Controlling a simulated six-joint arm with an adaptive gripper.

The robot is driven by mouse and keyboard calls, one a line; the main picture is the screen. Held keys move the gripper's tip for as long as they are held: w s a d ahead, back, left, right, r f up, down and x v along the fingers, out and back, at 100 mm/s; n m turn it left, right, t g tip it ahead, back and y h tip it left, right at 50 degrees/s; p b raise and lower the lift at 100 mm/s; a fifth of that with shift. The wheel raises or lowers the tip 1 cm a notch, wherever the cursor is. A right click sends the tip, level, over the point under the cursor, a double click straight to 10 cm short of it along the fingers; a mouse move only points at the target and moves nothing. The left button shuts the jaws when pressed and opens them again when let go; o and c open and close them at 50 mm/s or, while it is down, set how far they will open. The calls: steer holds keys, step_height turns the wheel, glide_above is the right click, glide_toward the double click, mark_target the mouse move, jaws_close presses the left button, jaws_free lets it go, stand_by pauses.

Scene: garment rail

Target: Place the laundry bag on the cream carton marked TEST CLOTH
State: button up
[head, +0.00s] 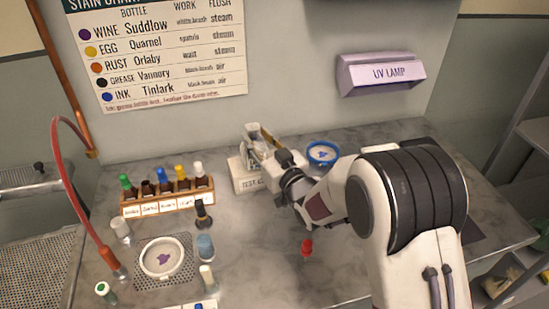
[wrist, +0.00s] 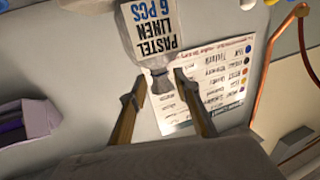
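The cream carton (head: 249,186), its front reading "TEST C…", stands at the back middle of the counter. The pale laundry bag (head: 251,136) is at the carton's top and partly behind my gripper; I cannot tell how fully it rests there. In the wrist view, the laundry bag (wrist: 150,28) reads "PASTEL LINEN 6 PCS", and its grey neck lies between and just beyond my fingertips. My gripper (wrist: 161,76) is open, with a gap showing on both sides of the neck. In the head view, my gripper (head: 262,138) reaches over the carton from the right.
A rack of dropper bottles (head: 168,197) stands left of the carton. A blue-rimmed dish (head: 322,153) lies to the right, near my arm. A white dish (head: 161,258), several small bottles and a red-topped item (head: 307,247) occupy the front. A UV lamp (head: 382,73) juts from the wall.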

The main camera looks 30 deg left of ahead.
steer(key=v, duration=0.9)
steer(key=shift+d, duration=0.15)
steer(key=shift+s, duration=0.1)
stand_by(0.8)
steer(key=w+d+r+m+t+h, duration=0.1)
steer(key=w+d+r+m+h, duration=0.15)
steer(key=d, duration=0.45)
steer(key=w+d+r+m+t+h, duration=0.1)
steer(key=w+d+r+h, duration=0.25)
steer(key=d, duration=0.35)
steer(key=s+d+r+m+h, duration=0.25)
steer(key=d+h, duration=0.25)
steer(key=d, duration=1.2)
steer(key=s+d+m+g+h, duration=0.2)
steer(key=s+d+m+h, duration=0.2)
steer(key=s+d, duration=0.8)
steer(key=s+d+f+m+g, duration=0.1)
steer(key=s+d, duration=0.5)
steer(key=s, duration=0.9)
steer(key=shift+f+m+g+h, duration=0.3)
steer(key=shift+m+g, duration=0.2)
steer(key=shift+g, duration=0.7)
